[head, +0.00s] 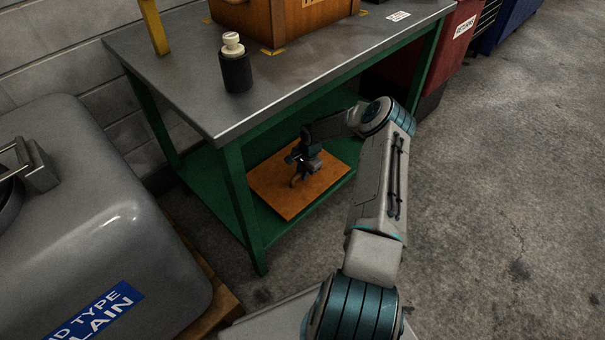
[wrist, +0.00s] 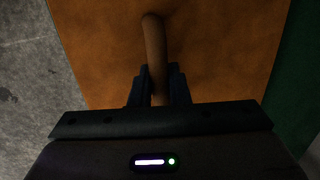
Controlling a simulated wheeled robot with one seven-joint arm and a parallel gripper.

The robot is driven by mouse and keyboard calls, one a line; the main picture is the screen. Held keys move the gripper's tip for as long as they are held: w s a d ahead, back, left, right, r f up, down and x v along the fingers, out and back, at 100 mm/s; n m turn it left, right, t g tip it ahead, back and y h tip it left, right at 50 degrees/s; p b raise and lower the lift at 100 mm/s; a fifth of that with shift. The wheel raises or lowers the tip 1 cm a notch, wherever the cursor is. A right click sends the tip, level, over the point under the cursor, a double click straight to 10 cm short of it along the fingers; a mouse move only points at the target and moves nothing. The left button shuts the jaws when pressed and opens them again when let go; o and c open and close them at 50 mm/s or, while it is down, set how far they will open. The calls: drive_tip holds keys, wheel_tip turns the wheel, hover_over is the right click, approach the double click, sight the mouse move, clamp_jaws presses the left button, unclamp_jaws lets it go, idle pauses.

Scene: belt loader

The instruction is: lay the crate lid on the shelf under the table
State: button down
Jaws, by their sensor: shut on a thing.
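The crate lid (head: 325,187) is a flat orange-brown wooden panel with a handle. In the head view it lies at or just above the green shelf (head: 207,168) under the table; I cannot tell whether it touches. Its near corner reaches the shelf's front edge. My gripper (head: 298,178) is over the lid, reaching in under the tabletop. In the wrist view the jaws (wrist: 158,88) are closed around the brown curved handle (wrist: 154,45), with the lid (wrist: 215,50) filling the view behind. Green shelf shows at the right of the wrist view, grey floor at the left.
The grey tabletop (head: 180,70) and green table leg (head: 241,205) stand close to my arm. A wooden crate (head: 315,15) and a dark cylinder with a white top (head: 235,68) stand on the table. A grey tank (head: 90,210) is at left. Floor at right is clear.

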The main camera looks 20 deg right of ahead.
drive_tip(key=c, duration=1.4)
unclamp_jaws()
drive_tip(key=r+p, duration=0.1)
drive_tip(key=r, duration=0.1)
drive_tip(key=r+p, duration=0.1)
drive_tip(key=r, duration=0.2)
drive_tip(key=d+r+p, duration=0.1)
drive_tip(key=r, duration=0.1)
drive_tip(key=shift+s+r, duration=0.2)
drive_tip(key=shift+s, duration=0.2)
